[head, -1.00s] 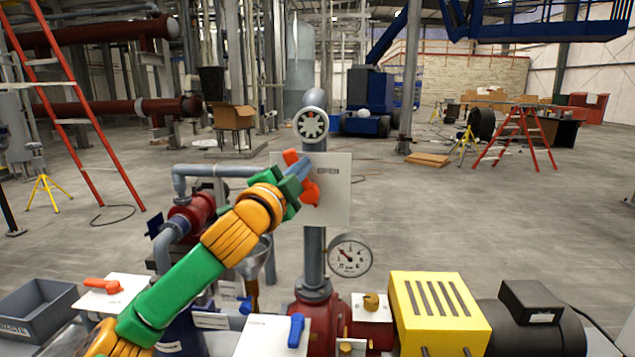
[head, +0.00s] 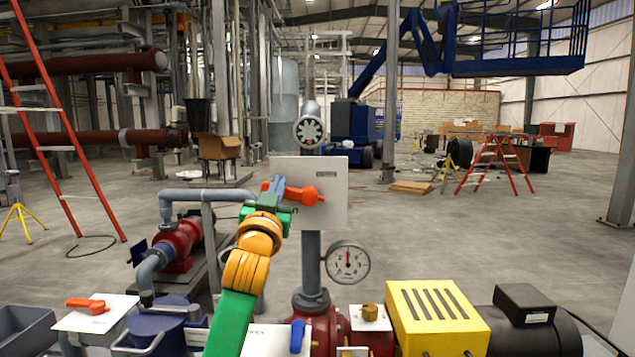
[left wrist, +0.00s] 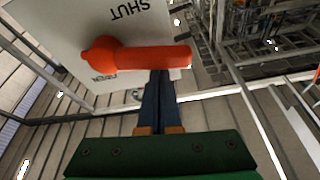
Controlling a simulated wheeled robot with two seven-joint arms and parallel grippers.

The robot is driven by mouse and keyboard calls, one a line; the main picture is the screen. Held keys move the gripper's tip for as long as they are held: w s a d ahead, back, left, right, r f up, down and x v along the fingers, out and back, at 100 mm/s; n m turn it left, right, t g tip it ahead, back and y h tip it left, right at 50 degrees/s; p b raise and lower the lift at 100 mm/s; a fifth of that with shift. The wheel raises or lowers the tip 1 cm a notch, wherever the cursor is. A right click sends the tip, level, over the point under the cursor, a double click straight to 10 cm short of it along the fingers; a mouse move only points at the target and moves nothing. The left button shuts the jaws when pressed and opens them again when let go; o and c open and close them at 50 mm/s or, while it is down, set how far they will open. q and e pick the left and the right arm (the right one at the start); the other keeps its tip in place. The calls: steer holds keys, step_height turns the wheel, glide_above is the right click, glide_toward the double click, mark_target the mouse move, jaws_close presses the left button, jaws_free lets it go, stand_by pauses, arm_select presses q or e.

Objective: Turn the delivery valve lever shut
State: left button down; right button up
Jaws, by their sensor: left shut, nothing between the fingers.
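The delivery valve lever (head: 303,195) is orange-red and sits on a white plate (head: 333,173) on the grey standpipe. It lies nearly level, its round hub to the right and its handle pointing left. My left gripper (head: 275,184) is shut and empty, its blue fingers crossing the handle near its left end. In the left wrist view the lever (left wrist: 140,57) shows its hub at left. The gripper's fingertips (left wrist: 160,75) meet the handle's edge near its free end; I cannot tell how firmly they touch. SHUT is printed on the plate there; a second label is partly hidden.
A pressure gauge (head: 347,262) hangs right of the standpipe, below the plate. A yellow guard (head: 438,318) and a black motor (head: 530,320) stand at lower right. Another orange lever (head: 86,304) lies on a plate at lower left.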

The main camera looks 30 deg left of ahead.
arm_select(q)
steer(key=shift+s+a+f+n+b, duration=0.15)
steer(key=shift+f+n+b, duration=0.15)
steer(key=shift+f+n, duration=0.2)
steer(key=shift+a+f, duration=0.1)
stand_by(0.4)
